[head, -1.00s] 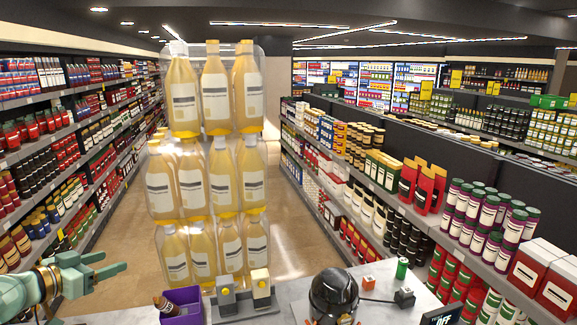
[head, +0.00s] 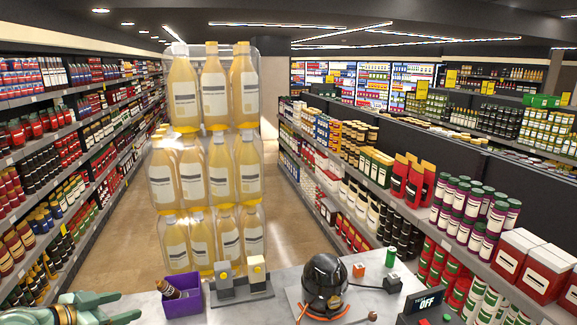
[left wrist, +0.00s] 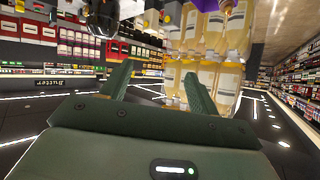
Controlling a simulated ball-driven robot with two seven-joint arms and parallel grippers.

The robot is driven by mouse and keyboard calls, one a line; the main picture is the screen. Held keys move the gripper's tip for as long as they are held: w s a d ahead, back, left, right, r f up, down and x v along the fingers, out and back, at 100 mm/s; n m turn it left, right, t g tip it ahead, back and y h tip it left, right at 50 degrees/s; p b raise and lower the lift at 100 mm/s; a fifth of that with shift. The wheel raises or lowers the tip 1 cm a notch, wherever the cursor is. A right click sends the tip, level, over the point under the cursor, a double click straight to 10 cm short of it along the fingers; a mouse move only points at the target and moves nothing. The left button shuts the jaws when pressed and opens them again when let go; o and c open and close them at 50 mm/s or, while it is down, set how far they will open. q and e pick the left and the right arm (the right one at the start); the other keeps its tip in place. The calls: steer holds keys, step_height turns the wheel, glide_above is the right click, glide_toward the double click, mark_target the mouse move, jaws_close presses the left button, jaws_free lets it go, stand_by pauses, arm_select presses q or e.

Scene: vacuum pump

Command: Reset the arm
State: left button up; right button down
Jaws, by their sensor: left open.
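My left gripper (head: 112,308) is at the lower left of the head view, left of the purple bin and apart from everything. Its two green fingers are spread and empty; the left wrist view shows them too (left wrist: 158,85), with nothing between them. A black round pump (head: 325,278) stands on the light counter (head: 240,311) at the lower middle of the head view. A dark round shape at the top of the left wrist view is cut off by the edge. My right gripper is not seen.
A purple bin (head: 190,306) holding a brown bottle (head: 170,288) and a grey fixture (head: 241,290) with two upright blocks stand left of the pump. A green can (head: 390,256), an orange-topped block (head: 359,270) and an OFF sign (head: 427,302) are to the right. Tall stacked bottles (head: 218,180) rise behind.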

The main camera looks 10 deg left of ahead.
arm_select(q)
steer(key=s+d+f+m+g+y, duration=0.1)
steer(key=s+d+f+m+g, duration=0.3)
steer(key=s+d+f, duration=0.75)
steer(key=s+d+r+n+y, duration=0.1)
steer(key=s+d+r+y, duration=0.3)
steer(key=d+r+y, duration=0.15)
steer(key=s+d+f+g+h+b, duration=0.1)
steer(key=s+d+f+g+b, duration=0.35)
steer(key=f, duration=1.55)
steer(key=s+d+f+h+b, duration=0.1)
steer(key=f+b, duration=0.7)
steer(key=f, duration=1.3)
steer(key=s+f+n+g+h+b, duration=0.1)
steer(key=s+f+n+g+b, duration=0.2)
steer(key=s+f+b, duration=0.6)
steer(key=s+f, duration=1.1)
steer(key=f, duration=0.4)
steer(key=shift+s+a+f, duration=0.2)
steer(key=shift+s, duration=0.05)
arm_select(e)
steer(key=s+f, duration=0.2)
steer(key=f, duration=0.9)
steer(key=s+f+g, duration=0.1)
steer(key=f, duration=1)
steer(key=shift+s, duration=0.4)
